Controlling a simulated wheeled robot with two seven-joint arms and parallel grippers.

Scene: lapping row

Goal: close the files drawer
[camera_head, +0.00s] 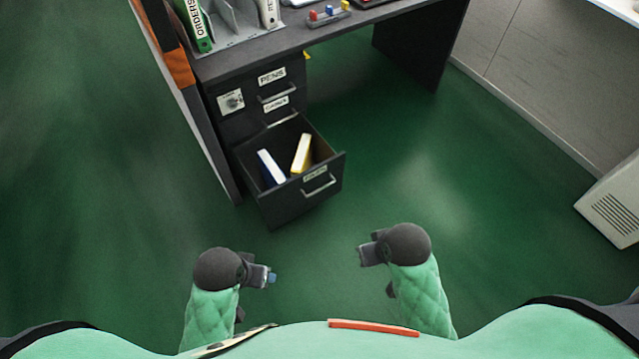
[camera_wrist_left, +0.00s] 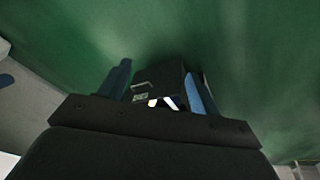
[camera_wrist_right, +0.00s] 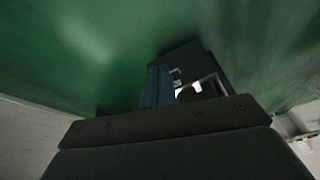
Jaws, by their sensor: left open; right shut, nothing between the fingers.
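The files drawer (camera_head: 280,200) is the bottom drawer of the dark cabinet under the desk. It is pulled well out, with a silver bar handle (camera_head: 319,184) and a label on its front. A blue-and-white binder (camera_head: 270,168) and a yellow-and-white binder (camera_head: 301,153) stand in it. It also shows in the left wrist view (camera_wrist_left: 158,84), between the fingers but farther off. My left gripper (camera_head: 272,278) is open and empty, in front of the drawer and apart from it. My right gripper (camera_head: 361,254) is shut and empty, also apart from the drawer, to the right.
The upper drawers, one labelled PENS (camera_head: 272,77), are shut. The desk (camera_head: 290,47) carries a green binder (camera_head: 194,25) and small coloured items. An orange-and-grey panel (camera_head: 185,85) stands along the cabinet's left. A pale box unit (camera_head: 612,200) stands far right. Green floor before the drawer is clear.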

